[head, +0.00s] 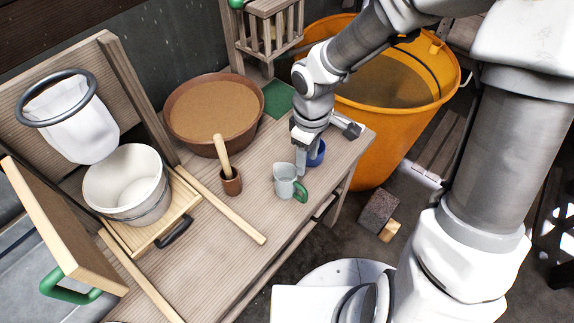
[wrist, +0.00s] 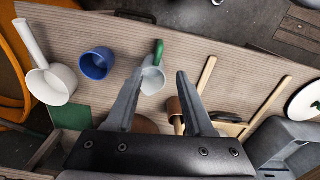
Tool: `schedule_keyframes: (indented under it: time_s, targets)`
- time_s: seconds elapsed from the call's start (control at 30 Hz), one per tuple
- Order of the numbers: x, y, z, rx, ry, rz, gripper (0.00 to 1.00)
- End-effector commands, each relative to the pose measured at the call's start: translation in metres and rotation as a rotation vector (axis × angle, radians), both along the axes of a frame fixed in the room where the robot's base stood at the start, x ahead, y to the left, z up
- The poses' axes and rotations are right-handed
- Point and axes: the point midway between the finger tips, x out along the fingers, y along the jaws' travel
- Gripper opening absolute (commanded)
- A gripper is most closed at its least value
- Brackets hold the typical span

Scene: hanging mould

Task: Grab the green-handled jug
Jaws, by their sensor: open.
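The pale grey jug (head: 284,177) with a green handle (head: 301,193) stands upright on the wooden bench, near its front edge. In the wrist view the jug (wrist: 153,78) shows between my fingers, partly hidden by the left finger, with its green handle (wrist: 159,51) pointing up the picture. My gripper (wrist: 160,73) is open and empty. In the head view my gripper (head: 301,168) points down just behind and right of the jug, overlapping its edge. I cannot tell whether a finger touches it.
A blue cup (head: 317,154) stands close right of my gripper. A white long-handled pan (wrist: 52,84) lies beyond it. A small brown pot (head: 231,183) with a wooden stick and a large brown basin (head: 185,130) stand left and behind. An orange tub (head: 368,128) is right of the bench.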

Motion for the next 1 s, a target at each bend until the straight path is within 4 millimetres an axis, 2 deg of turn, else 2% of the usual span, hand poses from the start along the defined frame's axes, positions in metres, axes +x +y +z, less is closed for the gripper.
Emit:
schedule_keyframes:
  time_s: [0.5,0.8,1.0]
  targets:
    - [-0.002,0.001,-0.103,0.000,0.006,0.003,0.53]
    - [-0.002,0.000,-0.126,0.000,0.002,0.001,0.53]
    - [-0.005,-0.001,-0.157,-0.001,0.004,0.002,0.53]
